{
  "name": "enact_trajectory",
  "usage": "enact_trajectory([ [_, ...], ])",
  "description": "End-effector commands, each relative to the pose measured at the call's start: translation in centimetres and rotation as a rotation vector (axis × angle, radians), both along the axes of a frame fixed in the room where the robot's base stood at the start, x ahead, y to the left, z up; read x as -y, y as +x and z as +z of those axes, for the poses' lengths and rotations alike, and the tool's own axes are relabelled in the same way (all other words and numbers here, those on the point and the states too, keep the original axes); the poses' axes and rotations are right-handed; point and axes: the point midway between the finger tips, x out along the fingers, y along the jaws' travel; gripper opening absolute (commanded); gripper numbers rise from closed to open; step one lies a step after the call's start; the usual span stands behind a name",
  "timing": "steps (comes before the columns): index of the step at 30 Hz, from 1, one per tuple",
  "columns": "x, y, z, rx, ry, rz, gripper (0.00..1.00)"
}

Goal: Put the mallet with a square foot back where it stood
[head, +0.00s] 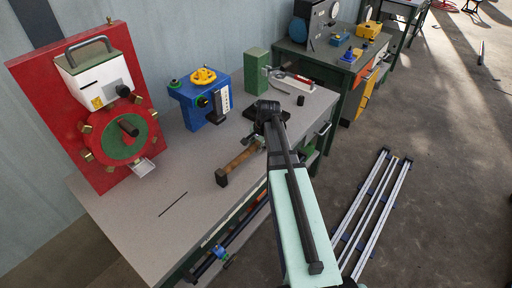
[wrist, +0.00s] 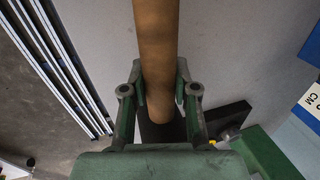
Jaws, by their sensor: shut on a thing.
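The mallet (head: 240,160) has a light wooden handle and a dark, blocky head (head: 221,177). It is tilted, with the head at lower left, over or on the grey workbench (head: 135,222); I cannot tell whether the head touches the top. My gripper (head: 262,139) is shut on the handle near its end. In the wrist view, the wooden handle (wrist: 156,45) runs between the two fingers of my gripper (wrist: 159,78), and the mallet head is out of frame. A dark flat piece (wrist: 228,117) lies beyond the fingers, partly hidden.
A red panel (head: 28,100) with a machine stands at the bench's left. A blue device (head: 187,101) with a yellow knob and a green block (head: 257,72) stand along the back. A thin dark slot (head: 173,204) marks the clear front area. Metal rails (head: 370,210) lie right.

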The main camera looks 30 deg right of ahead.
Motion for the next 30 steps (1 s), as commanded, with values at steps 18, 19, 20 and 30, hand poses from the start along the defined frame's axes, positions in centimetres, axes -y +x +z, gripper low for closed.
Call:
enact_trajectory([
  [18,0.0,0.0,-1.5,0.000,0.000,0.000,0.39],
  [19,0.0,0.0,-1.4,0.000,0.000,0.000,0.50],
  [20,0.0,0.0,-1.4,0.000,0.000,0.000,0.54],
  [30,0.0,0.0,-1.5,0.000,0.000,0.000,0.54],
])
